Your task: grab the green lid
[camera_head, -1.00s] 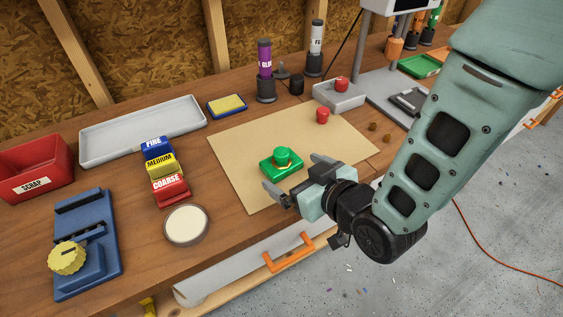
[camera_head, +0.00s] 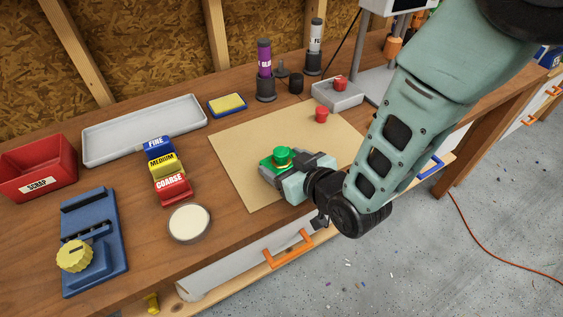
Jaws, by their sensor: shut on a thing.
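The green lid (camera_head: 282,156) has a square plate with a round knob on top. It is on the tan sheet (camera_head: 237,144) on the workbench, near the sheet's front edge. My gripper (camera_head: 284,167) is at the lid, with its fingers around the lid and shut on it. The palm and wrist are just to the right of the lid and hide part of its right and front sides. I cannot tell whether the lid is lifted off the sheet.
Sanding blocks (camera_head: 163,165), a round cream-topped dish (camera_head: 189,222) and a blue fixture (camera_head: 92,243) are left. An orange handle (camera_head: 288,249) is on the bench front.

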